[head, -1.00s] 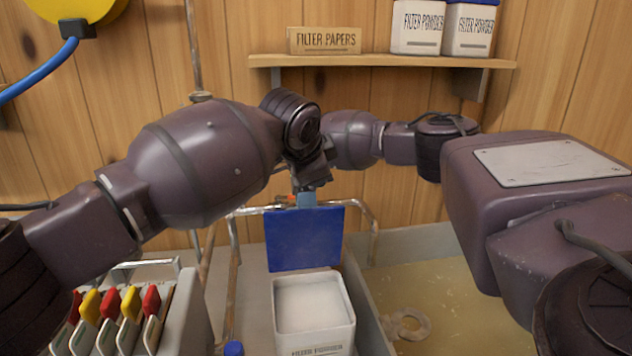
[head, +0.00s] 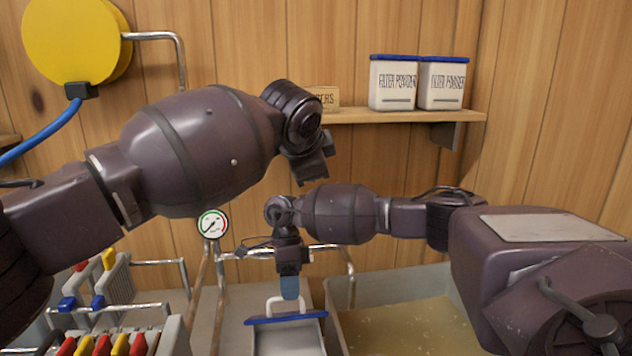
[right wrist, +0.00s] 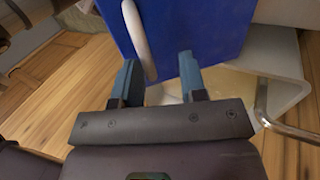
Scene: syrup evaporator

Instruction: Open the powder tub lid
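The powder tub (head: 288,343) stands low in the head view, cut off by the bottom edge. Its blue lid (head: 262,321) shows there nearly edge-on as a thin band, tilted part-way open, with the pale handle (head: 271,304) above it. My right gripper (head: 289,290) is just above the lid at the handle. In the right wrist view the fingers (right wrist: 160,82) are apart, with the end of the handle (right wrist: 138,38) between them, nearer the left finger; the lid's blue face (right wrist: 200,35) lies beyond. My left gripper (head: 312,168) hangs higher up; its fingers cannot be made out.
Racks with coloured clips (head: 102,345) stand at the left. A shallow pan of amber liquid (head: 400,325) lies right of the tub. A shelf (head: 400,116) holds two blue-lidded tubs (head: 392,85) and a box. A metal rail passes behind the tub.

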